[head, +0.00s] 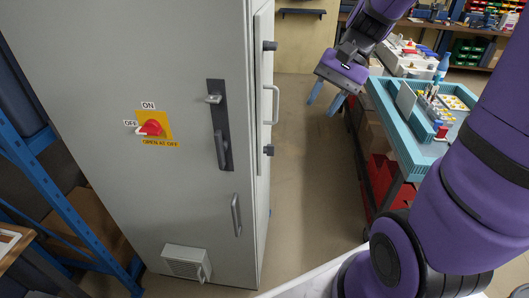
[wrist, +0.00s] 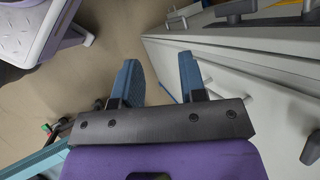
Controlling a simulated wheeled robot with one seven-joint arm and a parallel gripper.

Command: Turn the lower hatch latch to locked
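The grey cabinet (head: 130,70) has a hatch on its narrow right side, seen edge-on in the head view. The hatch carries a pale handle (head: 273,104), a dark upper latch (head: 269,45) and a dark lower latch (head: 268,150). The angle hides which way the latches are turned. My gripper (head: 325,98) is to the right of the hatch, apart from it, pointing down with nothing between its blue fingers. In the wrist view my gripper (wrist: 158,62) is open over the floor. A dark latch (wrist: 311,148) shows at the right edge there; I cannot tell which one.
The cabinet front has a red switch (head: 151,127) and a long dark door handle (head: 219,125). A teal-edged workbench (head: 398,130) with parts stands right of my gripper. Bare floor (head: 305,190) lies between cabinet and bench. Blue shelving (head: 60,180) stands at left.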

